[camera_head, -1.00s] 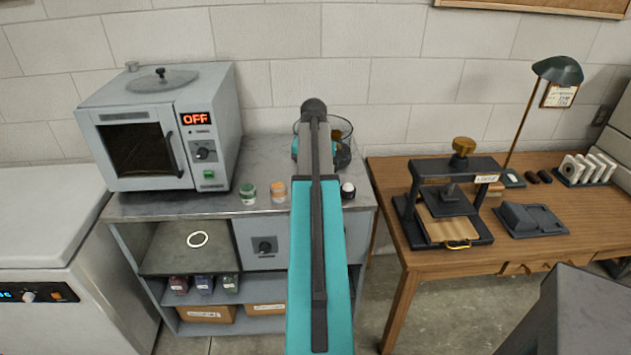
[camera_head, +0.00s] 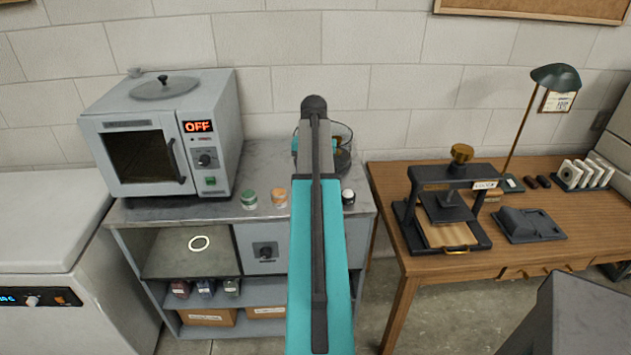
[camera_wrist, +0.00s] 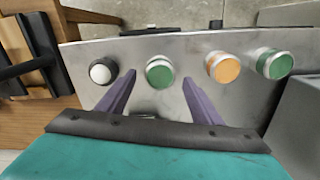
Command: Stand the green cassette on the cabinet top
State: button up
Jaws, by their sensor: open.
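Two short round pieces with green tops and pale sides stand on the grey cabinet top (camera_head: 262,165). I cannot tell by shape which is the cassette. One green piece (camera_wrist: 160,74) shows between the spread purple fingers of my gripper (camera_wrist: 160,80) in the wrist view. In the head view it is hidden behind my teal arm. The other green piece (camera_head: 249,199) stands left of my arm; the wrist view shows it at the right (camera_wrist: 273,64). My gripper is open and empty; its height above the top is unclear. The head view hides it.
An orange-topped piece (camera_head: 278,200) stands between the two green ones. A white-topped dark knob (camera_head: 348,196) is right of my arm. A grey oven (camera_head: 165,135) fills the cabinet's left. A glass bowl (camera_head: 342,132) stands behind. A wooden desk with a press (camera_head: 452,205) is right.

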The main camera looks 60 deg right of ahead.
notch_tip(320, 180, up, 9)
jog(key=p, duration=0.5)
jog(key=shift+f, duration=0.1)
dwell(0.7)
jog(key=shift+s, duration=0.1)
